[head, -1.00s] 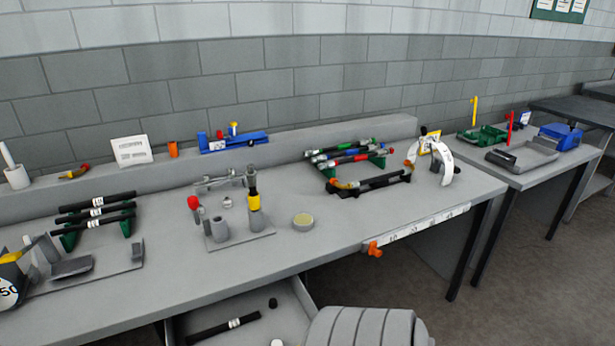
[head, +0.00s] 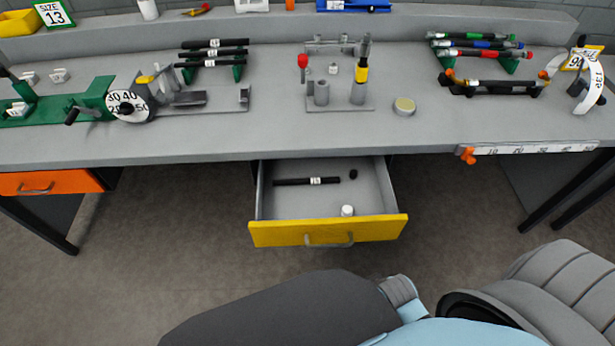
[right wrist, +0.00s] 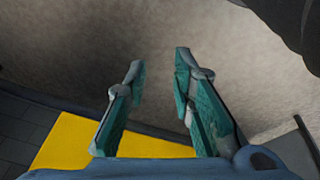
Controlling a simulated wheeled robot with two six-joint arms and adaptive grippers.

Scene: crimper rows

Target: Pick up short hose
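A short black hose (head: 307,181) with a white label lies in the open drawer (head: 376,207), toward its back left. Several more black hoses (head: 213,54) with white labels rest on a green rack at the left of the bench. My right gripper (right wrist: 160,60) is open in the right wrist view, with nothing between its teal-padded fingers and grey floor beyond. A yellow surface (right wrist: 70,143) shows beside it, possibly the drawer front. My left gripper is not in view.
The drawer's yellow front (head: 275,235) sticks out below the bench edge. A black cap (head: 353,174) and a white cylinder (head: 347,211) are also in the drawer. A fixture board (head: 340,104) and a hose rack with coloured bands (head: 480,52) stand on the bench.

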